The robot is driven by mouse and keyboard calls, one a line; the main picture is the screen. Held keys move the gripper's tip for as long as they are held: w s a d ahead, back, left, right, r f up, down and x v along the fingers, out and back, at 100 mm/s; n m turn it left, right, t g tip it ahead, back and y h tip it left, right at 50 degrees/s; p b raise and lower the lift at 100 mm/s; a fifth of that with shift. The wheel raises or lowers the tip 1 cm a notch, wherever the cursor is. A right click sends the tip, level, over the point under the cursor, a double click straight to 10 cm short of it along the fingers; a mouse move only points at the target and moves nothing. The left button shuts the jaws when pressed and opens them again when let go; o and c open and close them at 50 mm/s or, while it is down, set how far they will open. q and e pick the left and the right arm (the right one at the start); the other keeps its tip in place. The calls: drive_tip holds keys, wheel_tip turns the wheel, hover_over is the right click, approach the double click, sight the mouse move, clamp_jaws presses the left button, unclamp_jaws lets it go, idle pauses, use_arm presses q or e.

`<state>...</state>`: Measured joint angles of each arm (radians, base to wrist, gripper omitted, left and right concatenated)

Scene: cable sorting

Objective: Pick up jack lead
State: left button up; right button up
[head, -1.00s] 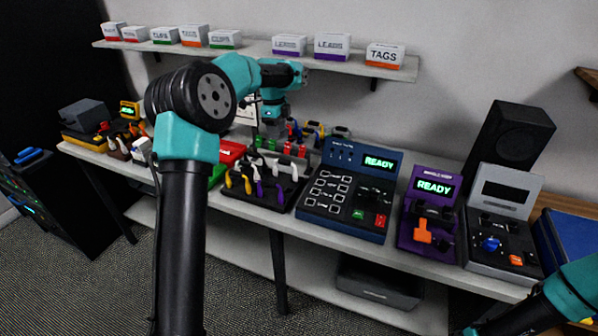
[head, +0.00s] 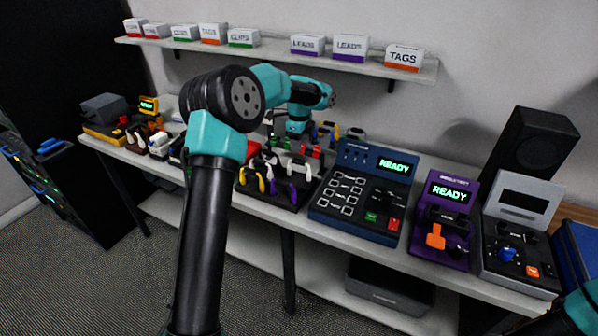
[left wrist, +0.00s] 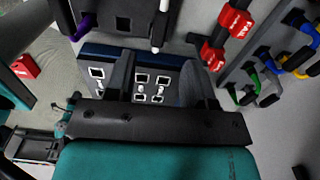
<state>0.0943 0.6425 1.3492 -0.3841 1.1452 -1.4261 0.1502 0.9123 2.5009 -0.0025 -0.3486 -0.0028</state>
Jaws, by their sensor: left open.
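The leads stand in a black rack (head: 283,201) left of the blue test unit. They have yellow, white and purple handles, and I cannot tell which is the jack lead. In the left wrist view, a white-and-black plug (left wrist: 160,27) and part of a purple lead (left wrist: 85,22) show at the top. My left gripper (left wrist: 157,72) is open and empty, its fingers over the blue tester panel (left wrist: 145,92). In the head view its arm reaches over the bench and its fingertips cannot be made out. My right gripper is not in view; only a piece of that arm shows at lower right.
A blue tester (head: 362,195), a purple tester (head: 440,218) and a grey unit (head: 522,238) fill the bench's right part. Red FAIL-tagged leads (left wrist: 234,22) and coloured cables (left wrist: 268,82) lie nearby. A shelf (head: 280,52) with labelled boxes hangs above.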

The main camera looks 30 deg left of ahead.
sight(299, 160)
use_arm(q)
drive_tip(key=shift+f, duration=2.65)
drive_tip(key=shift+f, duration=0.1)
drive_tip(key=shift+f, duration=2.5)
drive_tip(key=shift+c, duration=0.5)
clamp_jaws()
